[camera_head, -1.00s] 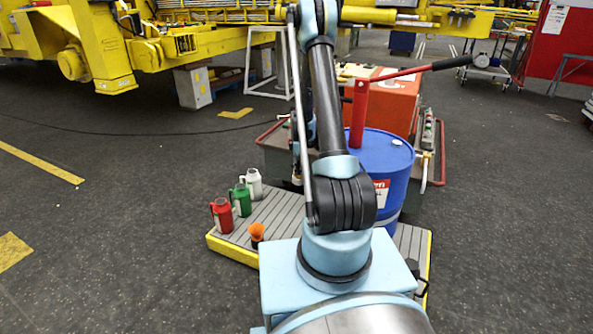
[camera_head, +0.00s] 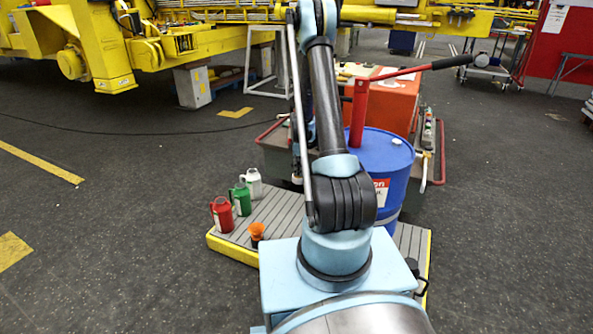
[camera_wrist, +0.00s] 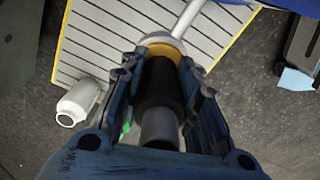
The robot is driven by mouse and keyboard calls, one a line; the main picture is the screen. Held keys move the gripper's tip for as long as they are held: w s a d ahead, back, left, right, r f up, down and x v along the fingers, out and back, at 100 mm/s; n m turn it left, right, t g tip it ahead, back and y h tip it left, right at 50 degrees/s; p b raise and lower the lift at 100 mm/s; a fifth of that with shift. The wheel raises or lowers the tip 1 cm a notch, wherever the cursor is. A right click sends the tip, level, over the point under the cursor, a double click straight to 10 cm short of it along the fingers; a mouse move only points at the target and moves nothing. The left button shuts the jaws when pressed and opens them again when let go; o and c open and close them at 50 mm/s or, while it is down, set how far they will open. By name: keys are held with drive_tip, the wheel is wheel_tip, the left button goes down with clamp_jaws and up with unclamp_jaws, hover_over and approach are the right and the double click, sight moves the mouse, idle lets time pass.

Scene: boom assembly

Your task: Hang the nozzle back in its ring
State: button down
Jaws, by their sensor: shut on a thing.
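In the wrist view my gripper (camera_wrist: 165,62) is shut on the nozzle (camera_wrist: 160,85). The nozzle has a dark round body and a grey near end, and lies between the two fingers. A tan-yellow collar and a pale round part show at its far end, with a pale tube running up and right. I cannot tell whether these belong to the nozzle. In the head view my gripper is mostly hidden behind my arm, left of the blue drum (camera_head: 386,155). I cannot make out the ring in either view.
The drum carries a red pump with a long lever (camera_head: 420,75). It stands on a slatted, yellow-edged pallet (camera_head: 285,215) with a red jug (camera_head: 222,215), a green jug (camera_head: 240,200), a white jug (camera_head: 253,184) and an orange funnel (camera_head: 257,232). Open floor lies left.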

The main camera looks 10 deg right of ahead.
drive_tip(key=shift+f, duration=0.15)
drive_tip(key=c, duration=1.5)
unclamp_jaws()
drive_tip(key=shift+r, duration=5.55)
drive_tip(key=shift+s, duration=0.1)
